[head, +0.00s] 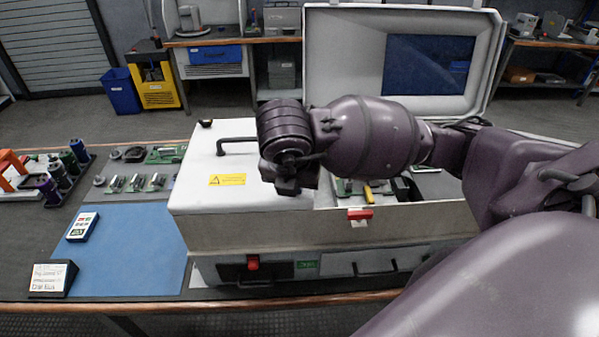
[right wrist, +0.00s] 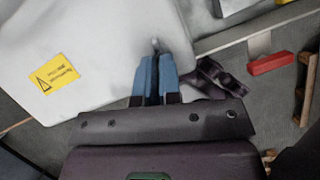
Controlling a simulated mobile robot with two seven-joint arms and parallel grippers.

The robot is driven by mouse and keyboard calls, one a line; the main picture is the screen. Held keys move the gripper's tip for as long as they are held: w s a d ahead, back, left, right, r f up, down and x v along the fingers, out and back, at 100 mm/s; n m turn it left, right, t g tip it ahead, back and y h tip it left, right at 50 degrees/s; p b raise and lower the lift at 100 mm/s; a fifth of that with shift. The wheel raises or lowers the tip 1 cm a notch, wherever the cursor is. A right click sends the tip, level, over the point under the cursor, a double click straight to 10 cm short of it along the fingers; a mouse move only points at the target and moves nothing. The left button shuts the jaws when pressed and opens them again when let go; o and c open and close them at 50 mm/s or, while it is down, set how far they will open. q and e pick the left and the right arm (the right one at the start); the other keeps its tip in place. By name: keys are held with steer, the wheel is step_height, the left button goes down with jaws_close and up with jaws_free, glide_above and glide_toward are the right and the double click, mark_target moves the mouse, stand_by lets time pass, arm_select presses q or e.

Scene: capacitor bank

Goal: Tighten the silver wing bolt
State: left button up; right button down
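The silver wing bolt (right wrist: 155,44) shows as a small grey piece at the fingertips in the right wrist view, at the edge of the white cover (right wrist: 95,40). My right gripper (right wrist: 156,62) has its two blue fingers close together with a narrow gap, and they appear closed around the bolt; most of it is hidden between them. In the head view my right gripper (head: 290,187) points down over the right edge of the white cover (head: 205,180), and the bolt is hidden behind the hand. My left gripper is in neither view.
A dark bent handle (head: 235,142) and a black knob (head: 205,123) sit on the cover. The open case part with a red latch (head: 360,214) lies to the right, its raised lid (head: 340,50) behind. A blue mat (head: 130,255) and bottles (head: 70,163) are left.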

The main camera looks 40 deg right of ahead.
steer(key=m+p, duration=0.1)
steer(key=m+g+p, duration=0.1)
steer(key=m+p, duration=0.1)
steer(key=m+h+p, duration=0.1)
steer(key=p, duration=0.1)
steer(key=shift+w+r+m+g, duration=0.2)
steer(key=shift+w+m+g, duration=0.1)
steer(key=shift+m, duration=0.1)
steer(key=shift+w+m+g+p, duration=0.1)
steer(key=shift+m+g+p, duration=0.2)
steer(key=shift+m+p, duration=0.5)
steer(key=m, duration=0.1)
steer(key=m+g, duration=0.1)
steer(key=m, duration=0.1)
steer(key=shift+w+f+p, duration=0.15)
steer(key=shift+w+p, duration=0.05)
steer(key=shift+p, duration=0.1)
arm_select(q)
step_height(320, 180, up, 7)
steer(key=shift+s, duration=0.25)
arm_select(e)
steer(key=shift+w+m+g, duration=0.1)
steer(key=shift+m+g, duration=0.4)
steer(key=shift+m, duration=0.6)
steer(key=c, duration=1.2)
jaws_free()
steer(key=shift+d, duration=0.15)
